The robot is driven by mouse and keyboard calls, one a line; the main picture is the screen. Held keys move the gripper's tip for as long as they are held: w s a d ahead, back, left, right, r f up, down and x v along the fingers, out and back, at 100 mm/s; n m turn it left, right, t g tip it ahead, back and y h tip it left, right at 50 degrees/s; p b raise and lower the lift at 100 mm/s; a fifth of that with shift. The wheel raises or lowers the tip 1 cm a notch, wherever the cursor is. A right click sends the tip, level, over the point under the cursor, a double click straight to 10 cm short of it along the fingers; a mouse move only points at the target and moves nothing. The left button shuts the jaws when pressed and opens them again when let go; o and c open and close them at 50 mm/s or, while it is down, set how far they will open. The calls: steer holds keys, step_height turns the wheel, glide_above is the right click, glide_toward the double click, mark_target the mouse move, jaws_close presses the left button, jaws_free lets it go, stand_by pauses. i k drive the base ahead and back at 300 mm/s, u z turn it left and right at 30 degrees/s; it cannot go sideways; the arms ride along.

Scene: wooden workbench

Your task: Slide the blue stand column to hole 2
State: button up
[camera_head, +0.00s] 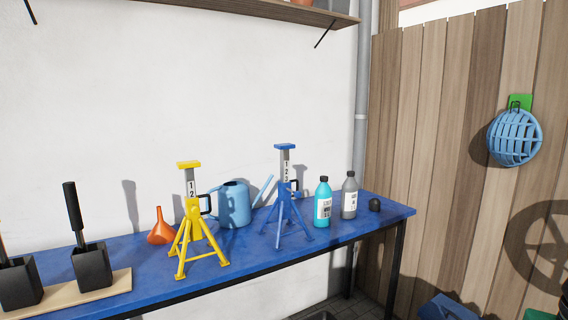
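The blue stand (286,219) stands upright on the right half of the blue bench, on splayed legs. Its grey column (285,163) with a blue top plate (284,146) rises above the body. A white label on the column shows the numbers 1, 2 and part of a 3 lower down. A handle or pin sticks out at the right of its collar. A similar yellow stand (197,236) stands to its left, its column showing 1 and 2. My gripper is not in view.
A blue watering can (234,206) stands between the stands. A teal bottle (322,204), a grey bottle (349,197) and a small black object (375,205) stand right of the blue stand. Black blocks with handles (91,267) are far left.

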mark_target(284, 148)
steer(key=u, duration=0.2)
steer(key=i, duration=1)
steer(key=u, duration=0.15)
